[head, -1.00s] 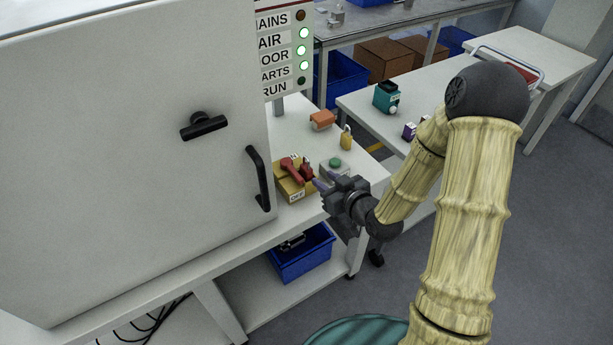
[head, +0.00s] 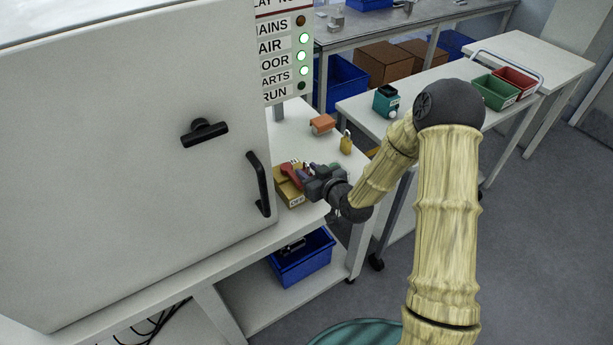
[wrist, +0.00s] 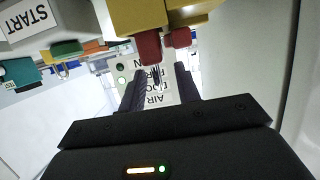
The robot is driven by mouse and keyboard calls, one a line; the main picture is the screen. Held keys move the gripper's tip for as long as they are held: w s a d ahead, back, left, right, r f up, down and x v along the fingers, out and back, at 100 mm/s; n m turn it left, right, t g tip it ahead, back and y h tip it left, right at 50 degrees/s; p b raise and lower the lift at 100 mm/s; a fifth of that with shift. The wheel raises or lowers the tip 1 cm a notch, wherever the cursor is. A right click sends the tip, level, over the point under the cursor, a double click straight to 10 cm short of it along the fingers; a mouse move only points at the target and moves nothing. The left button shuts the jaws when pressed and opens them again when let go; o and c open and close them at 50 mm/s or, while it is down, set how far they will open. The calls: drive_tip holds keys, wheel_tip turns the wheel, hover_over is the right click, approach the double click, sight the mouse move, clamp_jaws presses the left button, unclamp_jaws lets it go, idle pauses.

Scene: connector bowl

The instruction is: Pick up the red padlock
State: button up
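A yellow switch box (head: 288,190) marked OFF stands on the white table beside the cabinet. Its red handle (head: 289,171) shows on top; the red padlock cannot be told apart from it in the head view, where my gripper covers part of the box. In the wrist view two red parts, a larger one (wrist: 149,49) and a smaller one (wrist: 181,38), sit against the yellow box (wrist: 150,17), just past my fingertips. I cannot tell surely which is the padlock. My gripper (head: 308,173) is at the box's right side. In the wrist view its fingers (wrist: 160,80) are apart, with nothing clearly held.
A brass padlock (head: 346,143) and an orange block (head: 322,124) sit farther back on the table. The cabinet door with its black handle (head: 258,184) stands close left. A blue bin (head: 302,258) is on the shelf below. Green and red trays (head: 495,91) are far right.

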sight(303, 168)
drive_tip(key=x, duration=0.4)
drive_tip(key=shift+w+d, duration=0.1)
drive_tip(key=shift+w, duration=0.1)
clamp_jaws()
idle(0.3)
wheel_tip(303, 168, up, 10)
idle(0.6)
idle(0.4)
